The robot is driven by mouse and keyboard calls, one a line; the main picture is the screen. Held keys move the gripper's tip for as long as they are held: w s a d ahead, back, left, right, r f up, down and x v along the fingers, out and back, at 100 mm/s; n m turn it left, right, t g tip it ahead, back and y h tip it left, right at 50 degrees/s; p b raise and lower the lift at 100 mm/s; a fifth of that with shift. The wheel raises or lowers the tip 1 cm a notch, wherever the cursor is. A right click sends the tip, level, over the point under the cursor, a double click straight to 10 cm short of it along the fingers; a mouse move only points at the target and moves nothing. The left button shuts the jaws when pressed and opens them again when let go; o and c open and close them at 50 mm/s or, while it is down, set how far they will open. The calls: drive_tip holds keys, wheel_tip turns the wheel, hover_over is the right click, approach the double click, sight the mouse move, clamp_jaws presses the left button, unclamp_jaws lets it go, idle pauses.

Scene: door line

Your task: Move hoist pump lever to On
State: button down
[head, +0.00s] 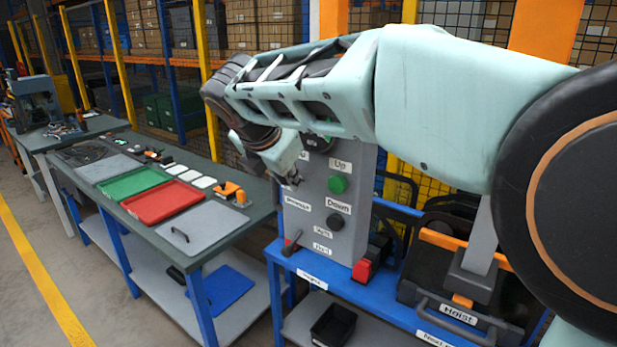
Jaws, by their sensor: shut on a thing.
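The grey control panel (355,215) stands upright on a blue bench, with a green Up button (338,185) and a black Down button (335,221). A dark lever with a reddish base (291,243) shows lower on the panel's left side.
A red and black part (365,269) sits at the panel's lower right. A black case labelled Hoist (459,312) stands to the right on the blue bench (385,308). To the left, a workbench holds a red tray (163,201) and a green tray (135,183). The left aisle floor is clear.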

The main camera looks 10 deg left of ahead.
drive_tip(key=c, duration=1.8)
unclamp_jaws()
drive_tip(key=v, duration=1.2)
